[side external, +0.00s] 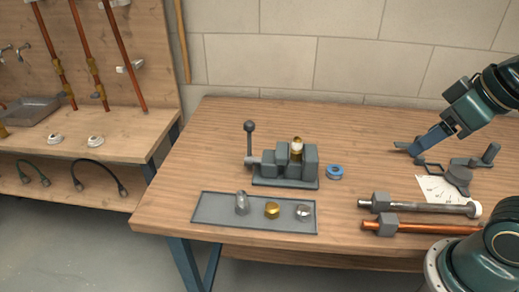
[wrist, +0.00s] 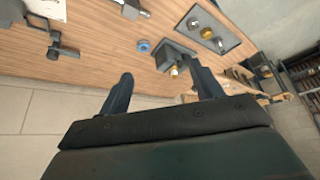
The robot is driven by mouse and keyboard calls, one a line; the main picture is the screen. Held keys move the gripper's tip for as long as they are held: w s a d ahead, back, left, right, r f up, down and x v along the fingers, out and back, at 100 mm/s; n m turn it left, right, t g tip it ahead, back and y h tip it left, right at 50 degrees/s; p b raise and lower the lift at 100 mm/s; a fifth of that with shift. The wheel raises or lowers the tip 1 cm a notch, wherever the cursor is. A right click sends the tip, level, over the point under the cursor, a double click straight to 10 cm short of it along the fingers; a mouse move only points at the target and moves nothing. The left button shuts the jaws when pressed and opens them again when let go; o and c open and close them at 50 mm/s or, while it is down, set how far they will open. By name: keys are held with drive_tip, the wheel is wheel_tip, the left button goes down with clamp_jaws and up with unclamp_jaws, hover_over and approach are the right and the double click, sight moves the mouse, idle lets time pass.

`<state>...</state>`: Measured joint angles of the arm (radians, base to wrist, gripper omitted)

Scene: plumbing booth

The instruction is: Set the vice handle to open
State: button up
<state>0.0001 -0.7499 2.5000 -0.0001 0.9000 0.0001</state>
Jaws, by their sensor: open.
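The grey vice (side external: 287,166) stands on the wooden bench behind the tray. Its handle (side external: 249,140) is a lever with a dark ball knob, standing upright at the vice's left end. A brass fitting with a white band (side external: 297,147) sits upright between the jaws. The vice also shows in the wrist view (wrist: 178,52), partly behind a finger, and its handle is not clear there. My gripper (side external: 413,151) is far to the right of the vice, above the bench. Its two fingers are apart and empty in the wrist view (wrist: 163,84).
A blue tape roll (side external: 334,172) lies right of the vice. A grey tray (side external: 218,217) with three fittings is in front. Two pipes (side external: 425,228), a paper sheet (side external: 437,189) and a grey tool (side external: 460,172) lie at right. The bench's back left is clear.

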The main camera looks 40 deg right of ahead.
drive_tip(key=c, duration=0.6)
drive_tip(key=shift+w+a+r, duration=0.15)
drive_tip(key=shift+w+r, duration=0.2)
drive_tip(key=shift+w, duration=0.15)
drive_tip(key=c, duration=0.7)
drive_tip(key=w+a+r, duration=0.1)
drive_tip(key=w, duration=0.3)
drive_tip(key=w+r+n+y, duration=0.1)
drive_tip(key=w+r, duration=0.1)
drive_tip(key=w, duration=0.2)
drive_tip(key=w+a+r+y, duration=0.1)
drive_tip(key=w+r, duration=0.1)
drive_tip(key=w, duration=0.1)
drive_tip(key=shift+w+a, duration=0.3)
drive_tip(key=shift+w, duration=0.1)
clamp_jaws()
drive_tip(key=w+n+g+y, duration=0.1)
drive_tip(key=w+n+y, duration=0.1)
drive_tip(key=w, duration=0.9)
drive_tip(key=w+d+f+n+g+y, duration=0.1)
drive_tip(key=w+d+f, duration=0.2)
drive_tip(key=w+f, duration=0.2)
drive_tip(key=w+d+f+n+g+y, duration=0.1)
drive_tip(key=w+d+f, duration=0.3)
drive_tip(key=w, duration=0.6)
drive_tip(key=shift+f+y, duration=0.5)
drive_tip(key=shift+f, duration=0.25)
